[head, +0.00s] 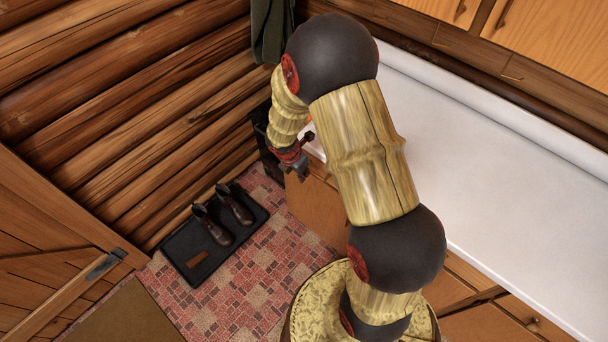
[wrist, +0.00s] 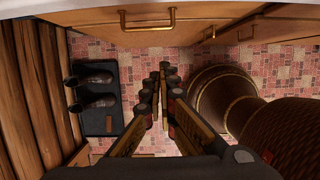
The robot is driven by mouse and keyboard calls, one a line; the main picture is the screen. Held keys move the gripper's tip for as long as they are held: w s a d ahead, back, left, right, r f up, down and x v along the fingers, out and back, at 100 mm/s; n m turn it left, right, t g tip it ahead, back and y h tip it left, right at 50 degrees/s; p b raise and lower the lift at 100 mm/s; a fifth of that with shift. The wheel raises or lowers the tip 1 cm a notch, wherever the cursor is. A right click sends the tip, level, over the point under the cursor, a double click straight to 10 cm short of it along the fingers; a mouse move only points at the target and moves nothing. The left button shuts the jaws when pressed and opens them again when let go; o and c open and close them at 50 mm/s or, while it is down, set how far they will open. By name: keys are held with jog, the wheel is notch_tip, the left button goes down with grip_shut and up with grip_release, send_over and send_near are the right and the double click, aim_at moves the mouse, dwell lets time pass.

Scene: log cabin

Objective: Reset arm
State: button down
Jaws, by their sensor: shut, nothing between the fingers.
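My arm rises from the bottom of the head view and bends over at the top, with its end hanging down on the left. In the wrist view my gripper (wrist: 163,82) points down toward the tiled floor. Its two fingers are shut with nothing between them.
The white counter (head: 490,150) runs along the right above wooden cabinets (head: 318,210). A brass drawer handle (wrist: 147,18) shows near the gripper. Dark boots (head: 213,225) stand on a black tray (head: 190,262) by the log wall. A wooden door (head: 50,240) is at left. Red tiles between are clear.

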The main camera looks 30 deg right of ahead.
jog(key=shift+a+r, duration=0.1)
jog(key=shift+r, duration=0.15)
jog(key=s+a+r+m+g, duration=0.2)
jog(key=s+r+m, duration=0.4)
jog(key=s+m, duration=0.45)
jog(key=s+a+r+m+t+y+b, duration=0.1)
jog(key=s+a+r+m+t, duration=0.1)
jog(key=r, duration=0.6)
jog(key=s+a+r+m+t+y+b, duration=0.1)
jog(key=s+a+r+m, duration=0.3)
jog(key=r, duration=0.4)
jog(key=s+a+r+m+t+y+b, duration=0.1)
jog(key=s+a+r+m+t+b, duration=0.1)
jog(key=r, duration=0.6)
jog(key=s+a+m+t, duration=0.1)
jog(key=a+m, duration=0.1)
jog(key=a, duration=0.1)
jog(key=shift+a+r+m+t, duration=0.25)
jog(key=shift+a+m+t, duration=0.1)
jog(key=shift+a+t, duration=0.05)
